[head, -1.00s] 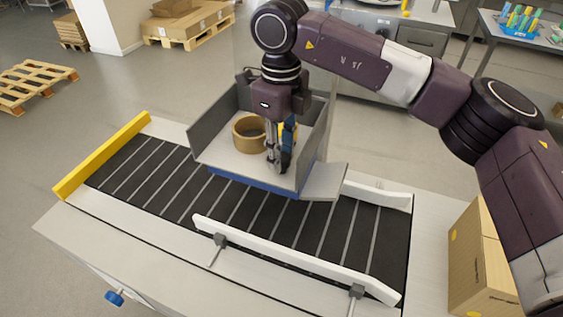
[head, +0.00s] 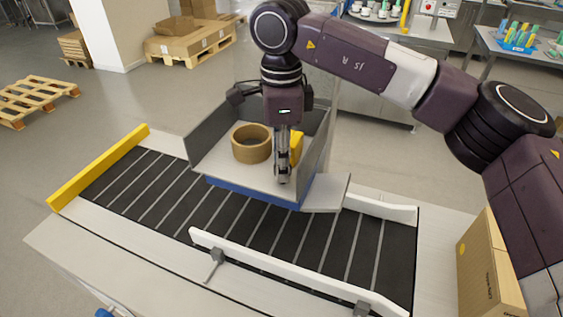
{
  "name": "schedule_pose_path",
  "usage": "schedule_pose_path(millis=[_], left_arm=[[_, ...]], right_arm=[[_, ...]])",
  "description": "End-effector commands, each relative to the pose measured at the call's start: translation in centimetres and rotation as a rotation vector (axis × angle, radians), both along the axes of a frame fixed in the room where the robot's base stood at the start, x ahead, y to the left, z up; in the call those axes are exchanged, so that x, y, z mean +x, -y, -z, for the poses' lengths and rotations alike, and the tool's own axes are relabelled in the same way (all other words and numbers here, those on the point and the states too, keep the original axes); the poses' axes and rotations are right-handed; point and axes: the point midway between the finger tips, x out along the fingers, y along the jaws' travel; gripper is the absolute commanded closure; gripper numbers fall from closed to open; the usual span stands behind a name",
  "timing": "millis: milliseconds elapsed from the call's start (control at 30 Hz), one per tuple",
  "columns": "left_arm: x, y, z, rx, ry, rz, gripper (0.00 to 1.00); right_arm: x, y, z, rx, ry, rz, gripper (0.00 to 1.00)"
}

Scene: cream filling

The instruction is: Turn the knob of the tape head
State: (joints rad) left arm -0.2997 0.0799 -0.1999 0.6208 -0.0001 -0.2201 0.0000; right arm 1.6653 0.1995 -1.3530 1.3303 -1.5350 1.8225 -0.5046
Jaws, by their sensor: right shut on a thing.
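The tape head (head: 228,170) is an open grey box over the conveyor, with a brown tape roll (head: 251,157) inside at the left. A yellow knob (head: 297,148) shows just right of and behind my right gripper's fingers, partly hidden by them. My right gripper (head: 283,177) points down into the box from above, to the right of the tape roll. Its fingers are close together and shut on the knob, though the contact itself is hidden. My left gripper is out of view.
The black conveyor belt (head: 150,190) is empty, with a yellow end bar (head: 100,165) at left and white guide rails (head: 275,272) at the front. A cardboard box (head: 486,265) stands at right. A pallet (head: 37,96) and work tables are farther back.

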Motion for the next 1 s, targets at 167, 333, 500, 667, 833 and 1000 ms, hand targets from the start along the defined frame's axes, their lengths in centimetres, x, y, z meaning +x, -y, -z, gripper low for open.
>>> schedule_pose_path(millis=[167, 333, 500, 667, 833, 1000], left_arm=[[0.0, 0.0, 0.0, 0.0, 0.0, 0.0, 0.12], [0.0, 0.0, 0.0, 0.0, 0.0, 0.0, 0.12], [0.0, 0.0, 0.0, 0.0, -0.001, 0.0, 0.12], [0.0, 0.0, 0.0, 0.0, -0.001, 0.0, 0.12], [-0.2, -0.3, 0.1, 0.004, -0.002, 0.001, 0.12], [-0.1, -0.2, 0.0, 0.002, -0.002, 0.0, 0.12]], right_arm=[[0.1, 0.0, -0.1, 0.002, 0.003, -0.015, 0.99], [0.1, 0.0, -0.2, 0.002, 0.003, -0.016, 0.99], [0.1, 0.0, -0.2, 0.002, 0.004, -0.016, 0.73], [0.1, 0.0, -0.1, 0.001, 0.003, -0.015, 0.67], [0.0, 0.0, -0.1, 0.001, 0.002, -0.015, 0.67], [0.1, 0.0, -1.5, 0.001, 0.003, -0.014, 0.67]])
